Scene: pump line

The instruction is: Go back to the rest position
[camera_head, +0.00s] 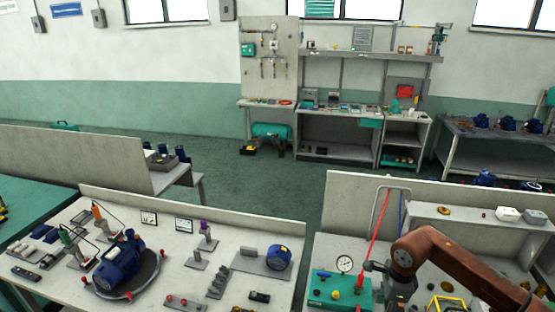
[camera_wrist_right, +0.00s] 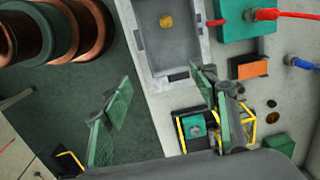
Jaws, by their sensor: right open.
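My right gripper (camera_wrist_right: 163,105) shows in the right wrist view with its two green-padded fingers spread wide apart. Nothing is between them. One finger is over the dark green floor and the other is over the edge of the light bench, close to a yellow frame (camera_wrist_right: 182,132) with a teal part in it. In the head view my brown right arm reaches in from the lower right over the right bench (camera_head: 325,245); I cannot make out its fingers there. My left gripper is in neither view.
A teal pump unit (camera_head: 330,290) with a gauge and red hose (camera_head: 375,235) stands by my right arm. A grey tray (camera_wrist_right: 143,40) holds a brass disc (camera_wrist_right: 166,21). The left bench (camera_head: 190,260) carries a blue motor (camera_head: 118,265). Open floor (camera_head: 255,180) lies beyond the benches.

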